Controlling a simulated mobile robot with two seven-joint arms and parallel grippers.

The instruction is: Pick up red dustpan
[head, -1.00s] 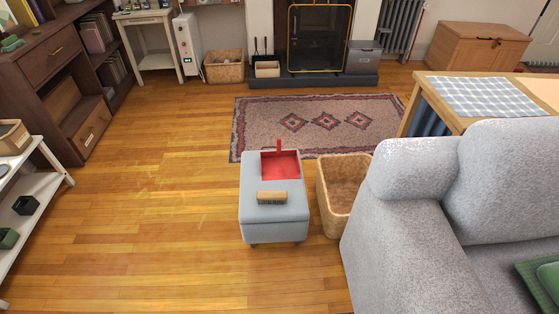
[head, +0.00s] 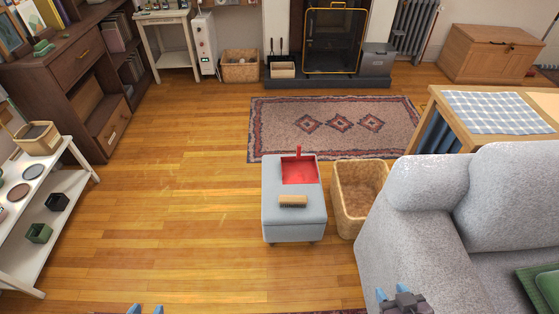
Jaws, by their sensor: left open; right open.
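The red dustpan (head: 299,173) lies on the far part of a light grey ottoman (head: 292,226), with its short handle pointing to the back. A wooden brush (head: 293,201) lies on the ottoman in front of it. My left gripper (head: 145,309) just shows at the bottom edge, left of the ottoman, open and apart from everything. My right gripper (head: 392,296) shows at the bottom, in front of the sofa arm and well short of the dustpan. It is open, and nothing shows in it.
A wicker basket (head: 359,195) stands close to the right of the ottoman. A grey sofa (head: 415,245) fills the lower right. A patterned rug (head: 280,118) lies behind. White shelves (head: 62,185) stand at the left. The wooden floor (head: 180,200) left of the ottoman is clear.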

